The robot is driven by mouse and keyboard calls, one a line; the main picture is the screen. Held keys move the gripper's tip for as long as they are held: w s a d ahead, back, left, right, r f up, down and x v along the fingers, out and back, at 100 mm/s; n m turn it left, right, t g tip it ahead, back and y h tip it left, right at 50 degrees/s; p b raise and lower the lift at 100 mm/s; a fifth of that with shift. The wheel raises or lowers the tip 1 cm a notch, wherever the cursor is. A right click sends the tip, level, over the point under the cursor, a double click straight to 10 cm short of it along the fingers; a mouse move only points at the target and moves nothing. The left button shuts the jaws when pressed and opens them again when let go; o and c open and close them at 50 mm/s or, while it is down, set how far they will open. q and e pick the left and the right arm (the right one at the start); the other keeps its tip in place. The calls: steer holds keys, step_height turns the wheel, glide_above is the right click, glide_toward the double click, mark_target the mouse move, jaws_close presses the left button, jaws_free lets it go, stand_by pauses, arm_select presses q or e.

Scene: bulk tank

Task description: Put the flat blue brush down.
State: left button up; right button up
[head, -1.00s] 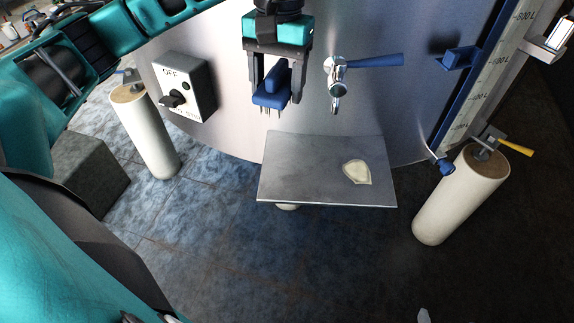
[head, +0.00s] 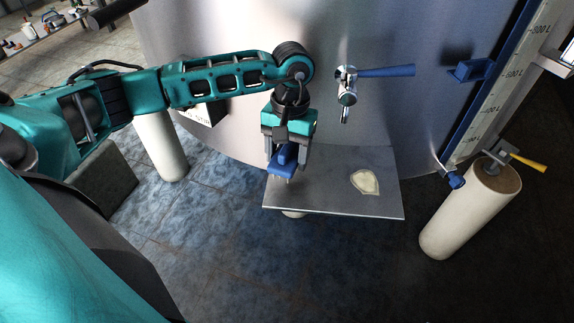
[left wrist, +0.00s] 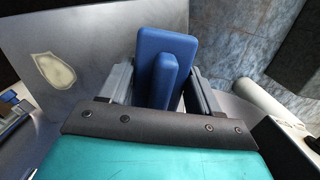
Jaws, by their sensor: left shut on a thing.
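The flat blue brush (head: 285,158) is held in my left gripper (head: 286,154), bristles pointing down. It is over the left part of the metal shelf (head: 330,202) in front of the tank; whether the bristles touch the shelf I cannot tell. In the left wrist view the blue brush (left wrist: 166,62) sits between the two fingers of my left gripper (left wrist: 160,85), which are shut on it. My right gripper is not in view.
A pale patch (head: 365,181) lies on the shelf's right part. A tap with a blue lever (head: 385,71) juts from the tank (head: 240,125) above the shelf. A pale leg (head: 470,205) with a yellow-handled valve (head: 528,162) stands at right. The shelf's middle is clear.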

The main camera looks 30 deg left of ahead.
mark_target(287, 168)
arm_select(q)
steer(key=shift+f, duration=2.05)
steer(key=shift+f+b, duration=0.25)
steer(key=shift+b, duration=0.1)
steer(key=o, duration=0.9)
steer(key=shift+r, duration=0.15)
steer(key=shift+o, duration=0.2)
steer(key=r, duration=0.4)
steer(key=w+r, duration=0.1)
steer(key=r, duration=0.7)
steer(key=shift+w+a+r, duration=0.15)
steer(key=shift+w, duration=0.05)
